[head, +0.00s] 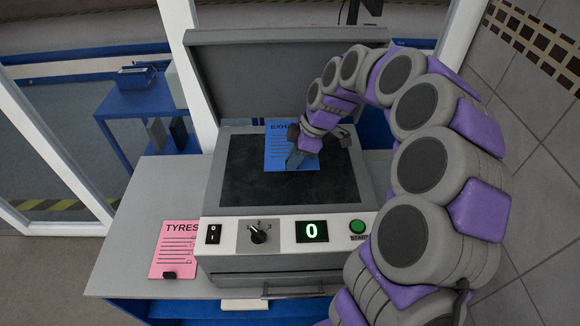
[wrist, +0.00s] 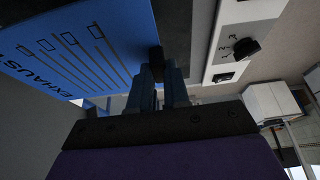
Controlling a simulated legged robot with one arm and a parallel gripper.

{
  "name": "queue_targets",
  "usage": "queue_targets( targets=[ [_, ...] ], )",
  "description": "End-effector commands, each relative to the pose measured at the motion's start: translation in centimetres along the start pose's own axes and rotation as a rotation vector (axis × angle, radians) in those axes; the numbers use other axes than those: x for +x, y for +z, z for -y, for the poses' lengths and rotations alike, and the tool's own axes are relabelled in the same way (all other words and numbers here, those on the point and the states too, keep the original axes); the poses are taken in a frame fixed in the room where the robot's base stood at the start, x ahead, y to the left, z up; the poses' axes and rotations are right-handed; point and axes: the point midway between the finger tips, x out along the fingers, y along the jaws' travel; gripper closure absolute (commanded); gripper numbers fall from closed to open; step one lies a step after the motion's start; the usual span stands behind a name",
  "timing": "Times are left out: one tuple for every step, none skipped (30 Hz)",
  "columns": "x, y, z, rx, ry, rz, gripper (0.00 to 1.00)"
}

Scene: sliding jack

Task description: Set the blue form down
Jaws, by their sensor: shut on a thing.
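The blue form (head: 281,137), headed "EXHAUS…", is over the dark glass of the copier in the head view. It also fills the upper left of the wrist view (wrist: 75,45). My gripper (head: 297,160) is shut on a small dark tab at the form's edge; the fingers (wrist: 160,78) meet there in the wrist view. The copier glass (head: 245,185) shows around the form, and the lid (head: 255,80) stands open behind it. I cannot tell whether the form touches the glass. My gripper and arm hide the form's right side.
A pink form (head: 172,250) headed "TYRES" with a dark tab lies on the grey table (head: 140,215) left of the copier. The copier's front panel has a switch, a dial (head: 258,234), a display reading 0 and a green button (head: 357,227). White frame posts stand behind.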

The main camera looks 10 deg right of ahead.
Motion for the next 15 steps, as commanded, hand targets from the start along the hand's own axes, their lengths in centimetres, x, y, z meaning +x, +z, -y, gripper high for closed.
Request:
queue_targets(
  targets=[
    [0.9,0.3,0.1,0.002,-0.005,0.002,1.00],
    [1.5,0.4,0.0,0.002,-0.003,0.002,1.00],
    [2.2,0.7,-0.1,0.003,-0.003,0.002,1.00],
    [2.8,0.9,0.0,0.003,-0.005,0.002,1.00],
    [3.3,1.1,0.0,0.002,-0.007,0.003,1.00],
    [3.9,1.2,0.0,0.002,-0.008,0.004,1.00],
    [4.2,1.3,0.0,0.002,-0.006,0.004,1.00],
    [4.5,1.4,-0.1,0.001,-0.005,0.005,1.00],
    [4.7,1.4,-0.1,0.001,-0.004,0.005,1.00],
    [4.9,1.5,-0.1,0.001,-0.003,0.005,1.00],
    [5.2,1.6,0.0,0.001,-0.003,0.005,1.00],
    [5.5,1.9,0.0,0.002,-0.005,0.004,1.00],
    [5.9,2.1,0.0,0.002,-0.005,0.004,1.00],
    [6.2,2.3,0.0,0.002,-0.006,0.003,1.00],
    [6.8,2.6,0.0,0.002,-0.005,0.003,1.00]
  ],
)
